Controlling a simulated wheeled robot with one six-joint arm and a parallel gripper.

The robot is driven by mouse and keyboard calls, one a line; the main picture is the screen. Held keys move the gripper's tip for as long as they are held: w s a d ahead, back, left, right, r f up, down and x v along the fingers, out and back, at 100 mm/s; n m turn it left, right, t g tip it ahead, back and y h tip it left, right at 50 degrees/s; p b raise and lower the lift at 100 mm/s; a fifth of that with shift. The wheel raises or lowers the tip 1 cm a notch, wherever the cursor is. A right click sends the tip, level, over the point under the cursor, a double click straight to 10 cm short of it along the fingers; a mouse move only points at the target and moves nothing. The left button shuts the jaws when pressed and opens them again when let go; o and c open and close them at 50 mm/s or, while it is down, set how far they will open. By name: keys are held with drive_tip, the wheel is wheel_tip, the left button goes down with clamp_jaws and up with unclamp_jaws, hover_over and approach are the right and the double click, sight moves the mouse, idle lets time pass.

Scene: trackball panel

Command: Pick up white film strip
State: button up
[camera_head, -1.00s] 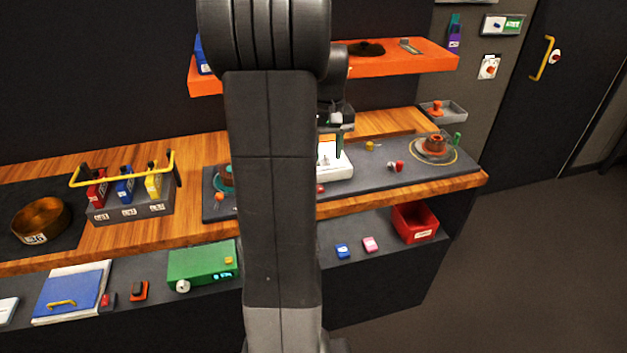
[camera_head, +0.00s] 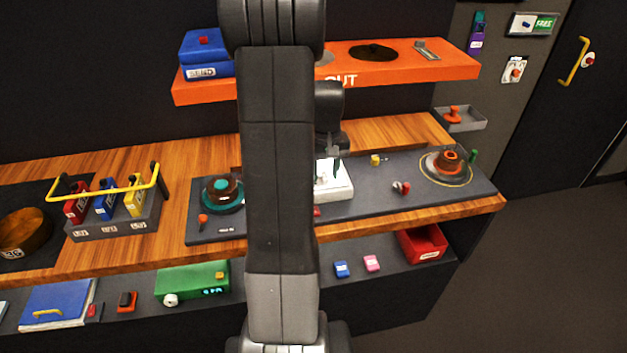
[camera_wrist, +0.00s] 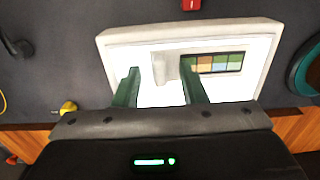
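The white light box (camera_head: 335,190) stands on the grey panel, partly hidden by my arm in the head view. Its lit top (camera_wrist: 255,85) fills the middle of the wrist view. The film strip (camera_wrist: 213,63) lies on that top, with a row of coloured frames in a dark border at right. A pale tab (camera_wrist: 166,69) shows at its left end, between my fingers in the picture. My gripper (camera_wrist: 160,85) is open, one green finger on each side of the tab. I cannot tell how high the fingertips are above the strip.
Left of my arm is a teal-ringed trackball (camera_head: 222,190); an orange-topped knob (camera_head: 449,160) is at right. A yellow knob (camera_head: 376,160) and a red-and-grey switch (camera_head: 401,187) stand near the box. An orange shelf (camera_head: 400,65) hangs above the worktop.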

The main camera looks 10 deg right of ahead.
clamp_jaws()
wheel_tip(320, 180, up, 10)
drive_tip(key=b, duration=0.1)
idle(0.5)
